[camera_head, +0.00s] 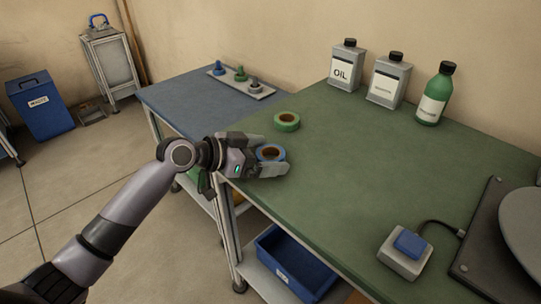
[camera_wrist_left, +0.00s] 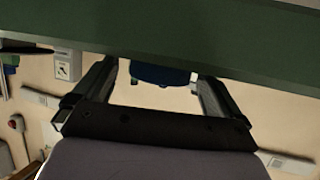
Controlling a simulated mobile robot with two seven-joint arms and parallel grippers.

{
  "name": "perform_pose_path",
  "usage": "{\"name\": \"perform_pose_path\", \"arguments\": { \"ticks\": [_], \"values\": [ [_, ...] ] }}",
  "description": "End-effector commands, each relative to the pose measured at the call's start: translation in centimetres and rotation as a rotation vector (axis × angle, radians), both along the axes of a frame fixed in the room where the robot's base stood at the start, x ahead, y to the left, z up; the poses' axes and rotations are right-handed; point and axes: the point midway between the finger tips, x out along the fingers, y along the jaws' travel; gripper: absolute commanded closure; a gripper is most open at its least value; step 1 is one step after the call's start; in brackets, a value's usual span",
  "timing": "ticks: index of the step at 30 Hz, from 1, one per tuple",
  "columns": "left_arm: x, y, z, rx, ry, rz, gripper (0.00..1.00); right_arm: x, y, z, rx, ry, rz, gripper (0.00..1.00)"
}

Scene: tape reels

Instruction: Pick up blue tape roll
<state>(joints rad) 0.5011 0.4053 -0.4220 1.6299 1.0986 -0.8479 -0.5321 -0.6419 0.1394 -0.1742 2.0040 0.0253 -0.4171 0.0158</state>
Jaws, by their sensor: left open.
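The blue tape roll (camera_head: 263,150) lies flat near the left edge of the green-topped workbench (camera_head: 330,190). My left gripper (camera_head: 275,154) is open at bench level, with one finger on the far side of the roll and one on the near side. In the left wrist view the dark blue roll (camera_wrist_left: 160,75) shows between the two open fingers (camera_wrist_left: 157,78), with a gap visible on each side. The near finger hides part of the roll in the head view. My right gripper is not in view.
A green tape roll (camera_head: 287,121) lies just behind the blue one. An oil can (camera_head: 346,68), a second can (camera_head: 388,82) and a green bottle (camera_head: 434,97) stand at the back. A tray with spindles (camera_head: 241,83) is on the blue table. A blue button box (camera_head: 407,250) sits front right.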

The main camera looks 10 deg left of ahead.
Motion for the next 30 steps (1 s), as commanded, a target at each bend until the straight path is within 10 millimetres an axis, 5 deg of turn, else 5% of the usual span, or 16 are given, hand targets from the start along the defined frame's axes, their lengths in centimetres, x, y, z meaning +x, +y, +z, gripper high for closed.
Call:
{"name": "perform_pose_path", "arguments": {
  "ticks": [1,6,20,26,30],
  "values": [
    [0.0,0.0,0.0,0.000,0.000,0.000,0.04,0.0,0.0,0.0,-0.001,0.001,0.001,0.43],
    [0.0,0.0,0.0,-0.001,0.001,0.000,0.60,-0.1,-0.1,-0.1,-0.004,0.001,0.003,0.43],
    [0.0,0.1,1.0,-0.001,-0.004,0.000,0.61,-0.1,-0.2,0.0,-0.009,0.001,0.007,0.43],
    [0.1,0.0,4.3,0.000,-0.007,0.000,0.61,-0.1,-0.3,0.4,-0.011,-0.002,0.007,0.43],
    [0.1,0.1,8.2,0.000,-0.010,0.000,0.61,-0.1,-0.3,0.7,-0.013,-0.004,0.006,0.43]
  ]
}}
